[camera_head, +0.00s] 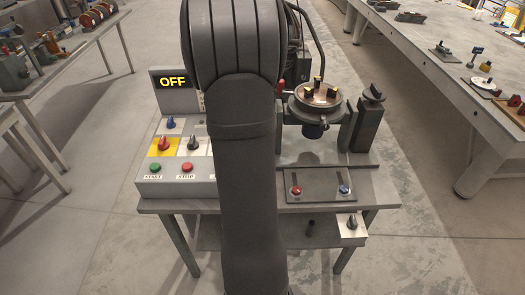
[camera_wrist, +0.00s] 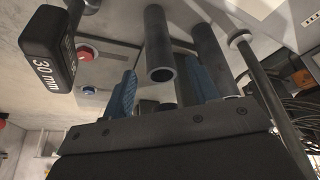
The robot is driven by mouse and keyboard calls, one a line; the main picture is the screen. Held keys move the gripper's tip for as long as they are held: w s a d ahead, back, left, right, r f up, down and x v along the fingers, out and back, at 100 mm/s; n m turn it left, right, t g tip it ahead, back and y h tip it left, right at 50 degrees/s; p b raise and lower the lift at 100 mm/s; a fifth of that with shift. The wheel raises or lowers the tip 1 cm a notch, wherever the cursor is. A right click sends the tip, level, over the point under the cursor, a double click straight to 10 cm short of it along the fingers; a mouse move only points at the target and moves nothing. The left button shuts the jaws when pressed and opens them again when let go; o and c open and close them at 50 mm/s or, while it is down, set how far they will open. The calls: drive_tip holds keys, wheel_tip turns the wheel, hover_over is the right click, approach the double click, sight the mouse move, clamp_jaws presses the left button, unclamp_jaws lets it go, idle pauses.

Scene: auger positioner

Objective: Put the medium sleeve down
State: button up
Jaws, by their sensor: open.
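My gripper (camera_wrist: 165,88) shows in the wrist view, its two blue-padded fingers apart. A hollow grey sleeve (camera_wrist: 158,45) stands just beyond the gap between the fingers, its open end toward me; I see no finger closed on it. A second grey tube (camera_wrist: 210,52) is beside it on the right, partly behind the right finger. No size mark shows on either, so I cannot tell which is the medium sleeve. A black block marked "30 mm" (camera_wrist: 47,55) is at the upper left. In the head view my arm hides the gripper and the sleeves.
The control box (camera_head: 178,180) has an OFF display (camera_head: 172,82). A round positioner (camera_head: 317,97) stands on the right of the bench. A plate with red and blue buttons (camera_head: 320,186) lies in front. A thin rod (camera_wrist: 262,95) is close on the right. Side tables flank the bench.

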drive_tip(key=v, duration=0.5)
drive_tip(key=shift+s+a+r, duration=0.1)
drive_tip(key=shift+a+r, duration=0.05)
drive_tip(key=shift+r, duration=0.25)
drive_tip(key=shift+f, duration=0.1)
drive_tip(key=x, duration=1.2)
drive_tip(key=shift+r, duration=1.35)
